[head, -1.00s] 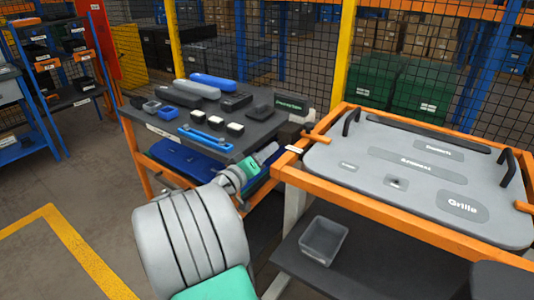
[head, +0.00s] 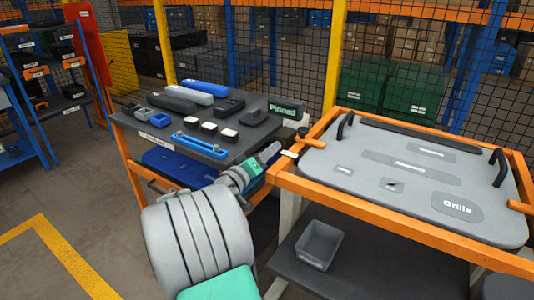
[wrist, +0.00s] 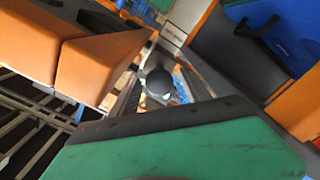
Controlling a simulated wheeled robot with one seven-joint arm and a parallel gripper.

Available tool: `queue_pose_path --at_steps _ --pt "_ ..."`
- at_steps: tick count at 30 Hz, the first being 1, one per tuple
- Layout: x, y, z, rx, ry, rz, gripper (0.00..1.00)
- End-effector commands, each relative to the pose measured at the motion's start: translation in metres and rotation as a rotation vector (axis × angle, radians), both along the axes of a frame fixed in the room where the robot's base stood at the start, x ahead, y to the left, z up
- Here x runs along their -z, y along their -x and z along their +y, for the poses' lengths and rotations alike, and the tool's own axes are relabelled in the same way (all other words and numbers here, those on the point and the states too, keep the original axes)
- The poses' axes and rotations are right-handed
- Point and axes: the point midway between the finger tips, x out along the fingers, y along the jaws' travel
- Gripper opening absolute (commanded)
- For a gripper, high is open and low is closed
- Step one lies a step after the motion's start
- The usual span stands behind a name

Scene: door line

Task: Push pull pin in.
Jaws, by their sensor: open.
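A dark round knob (wrist: 158,82), which looks like the head of the pull pin, shows near the middle of the wrist view, just beyond my gripper's dark edge.
The grey grille panel (head: 400,185) with black handles lies on the cart. A grey bin (head: 318,245) stands on the cart's lower shelf. The dark table (head: 190,140) to the left carries several small parts and a "Pinned" block (head: 286,110). The floor at left is open.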

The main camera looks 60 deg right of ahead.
Motion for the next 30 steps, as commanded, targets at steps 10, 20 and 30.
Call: queue_pose_path --at_steps 10,20,30 --pt "0.0 -0.006 0.059 -0.006 0.0 0.001 0.55" --pt "0.0 -0.005 0.077 0.001 0.0 0.0 0.55" --pt "-0.005 -0.024 0.09 -0.051 -0.132 -0.067 0.55"
